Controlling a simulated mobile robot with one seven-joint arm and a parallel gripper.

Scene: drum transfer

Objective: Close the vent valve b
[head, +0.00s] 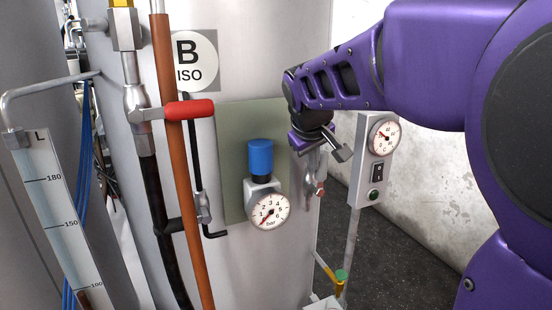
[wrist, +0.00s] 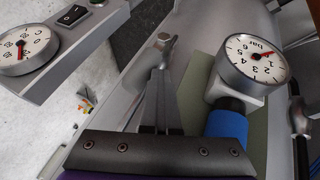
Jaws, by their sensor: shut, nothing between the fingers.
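The drum-like vessel (head: 235,50) carries a "B ISO" label (head: 193,62). No label in view names vent valve b. A red-handled lever (head: 189,110) lies roughly level at a metal fitting on the left pipe. A small metal fitting with a reddish spot (head: 320,189) sits just below my gripper (head: 316,162), right of the green panel. My gripper also shows in the wrist view (wrist: 159,75), with its fingers together. A metal piece (wrist: 166,42) shows at the fingertips; I cannot tell whether they touch it. My gripper partly hides this area in the head view.
A blue-capped regulator (head: 260,157) with a bar gauge (head: 269,210) stands left of my gripper. A grey box (head: 363,185) with a dial and switch stands to the right. An orange-brown pipe (head: 176,180) and dark hose run down the left.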

